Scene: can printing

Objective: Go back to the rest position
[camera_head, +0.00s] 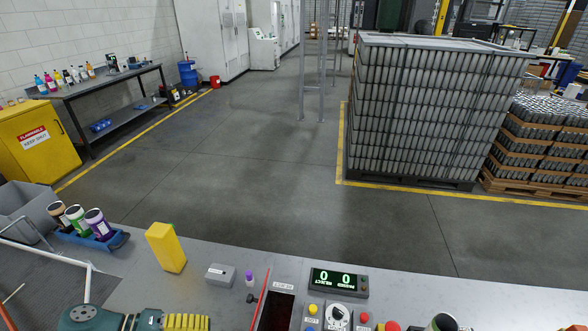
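The grey worktop (215,250) runs along the bottom of the view. On it stand a yellow block-shaped container (166,248), a small grey box (220,275) and a counter display (338,281) reading 0 and 0. A blue tray (118,240) at the left holds a brown-topped bottle (60,214), a green one (77,219) and a purple one (99,224).
A teal part (88,317) with a yellow ribbed strip (186,321) is cut off at the bottom. Control buttons (391,326) sit at the front edge. A tall can pallet (430,110) stands at right, a yellow cabinet (38,142) at left. The middle floor (250,180) is clear.

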